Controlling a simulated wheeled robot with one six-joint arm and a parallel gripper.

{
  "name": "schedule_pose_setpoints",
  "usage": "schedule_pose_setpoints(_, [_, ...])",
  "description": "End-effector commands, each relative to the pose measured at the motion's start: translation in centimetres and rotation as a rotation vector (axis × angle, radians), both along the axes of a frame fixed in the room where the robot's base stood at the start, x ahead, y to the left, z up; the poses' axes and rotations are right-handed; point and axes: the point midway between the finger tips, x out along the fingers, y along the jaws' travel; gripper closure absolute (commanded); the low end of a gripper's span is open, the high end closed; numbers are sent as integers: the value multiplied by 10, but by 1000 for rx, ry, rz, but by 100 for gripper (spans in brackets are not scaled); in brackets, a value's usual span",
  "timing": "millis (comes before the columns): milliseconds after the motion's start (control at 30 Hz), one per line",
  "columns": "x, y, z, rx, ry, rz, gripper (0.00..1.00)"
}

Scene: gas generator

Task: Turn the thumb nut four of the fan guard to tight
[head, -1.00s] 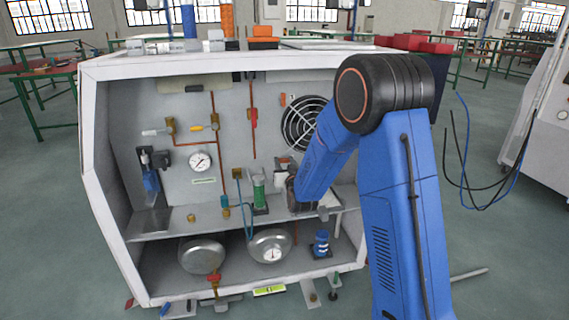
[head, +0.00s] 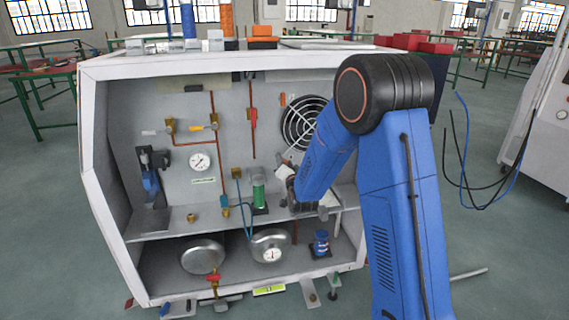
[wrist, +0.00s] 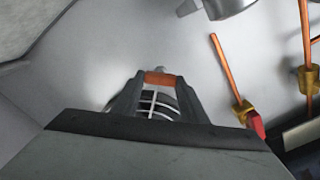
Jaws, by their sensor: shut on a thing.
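In the wrist view, my gripper (wrist: 155,84) is shut on an orange piece (wrist: 160,78), which spans the gap between its two fingertips. It seems to be the thumb nut, though most of it is hidden. Part of the light fan guard (wrist: 153,103) shows behind it between the fingers. In the head view, the round black fan with its pale guard (head: 297,122) is on the back panel, its right side hidden by my blue forearm. The gripper's fingertips and the held piece cannot be made out there.
Left of the fan, a red-handled valve (head: 253,118) sits on a copper pipe; it also shows in the wrist view (wrist: 257,125). A shelf (head: 170,222) below bears a green cylinder (head: 259,190). The white cabinet frame (head: 90,150) bounds the space.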

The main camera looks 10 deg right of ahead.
Motion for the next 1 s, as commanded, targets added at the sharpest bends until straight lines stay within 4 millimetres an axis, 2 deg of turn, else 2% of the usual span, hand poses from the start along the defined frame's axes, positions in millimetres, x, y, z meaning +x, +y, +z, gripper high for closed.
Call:
schedule_pose_setpoints(600, [-1,-2,-3,569,2,-1,83])
schedule_pose_setpoints(1000, [-1,-2,-5,808,3,-1,83])
